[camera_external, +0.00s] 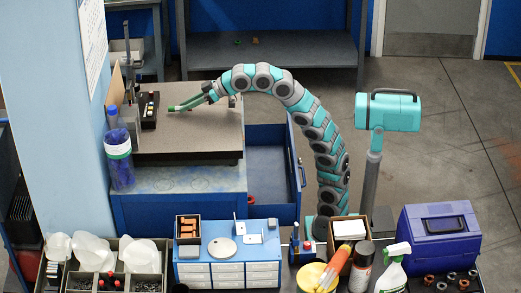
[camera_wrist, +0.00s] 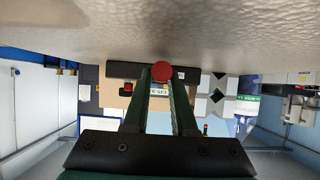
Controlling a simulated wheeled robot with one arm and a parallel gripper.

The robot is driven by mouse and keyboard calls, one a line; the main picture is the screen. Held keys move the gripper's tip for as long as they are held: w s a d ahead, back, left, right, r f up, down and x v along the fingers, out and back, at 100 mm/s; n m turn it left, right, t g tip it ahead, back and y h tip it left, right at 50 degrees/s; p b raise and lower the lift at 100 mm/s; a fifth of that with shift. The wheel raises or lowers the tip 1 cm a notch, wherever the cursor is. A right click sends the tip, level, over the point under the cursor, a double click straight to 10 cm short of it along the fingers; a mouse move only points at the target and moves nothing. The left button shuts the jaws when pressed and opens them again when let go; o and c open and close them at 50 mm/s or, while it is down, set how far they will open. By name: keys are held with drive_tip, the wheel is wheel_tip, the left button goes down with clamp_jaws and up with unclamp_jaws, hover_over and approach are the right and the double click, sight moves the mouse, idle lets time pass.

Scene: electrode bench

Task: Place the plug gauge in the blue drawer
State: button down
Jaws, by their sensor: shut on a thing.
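My gripper (camera_external: 172,108) has long green fingers and hangs low over the workbench's grey top in the external view. In the wrist view, my gripper (camera_wrist: 162,75) is shut, with a small red round end (camera_wrist: 162,73) at its fingertips. This looks like the end of the plug gauge; the rest of it I cannot make out. The blue drawer (camera_external: 268,166) is pulled out at the right side of the blue bench, below the worktop and to the right of my gripper. A small red thing lies inside it.
A black box with coloured knobs (camera_external: 149,109) stands just left of my gripper. A blue-and-white small-parts cabinet (camera_external: 229,272) and a purple case (camera_external: 440,236) stand in front. My arm arches over the open drawer.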

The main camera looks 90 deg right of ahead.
drive_tip(key=shift+f, duration=0.45)
drive_tip(key=shift+f, duration=0.15)
drive_tip(key=c, duration=0.7)
unclamp_jaws()
drive_tip(key=shift+r, duration=0.25)
drive_tip(key=v, duration=1.1)
drive_tip(key=shift+s, duration=0.15)
drive_tip(key=shift+o, duration=0.4)
drive_tip(key=shift+s+r, duration=0.1)
drive_tip(key=shift+s, duration=0.25)
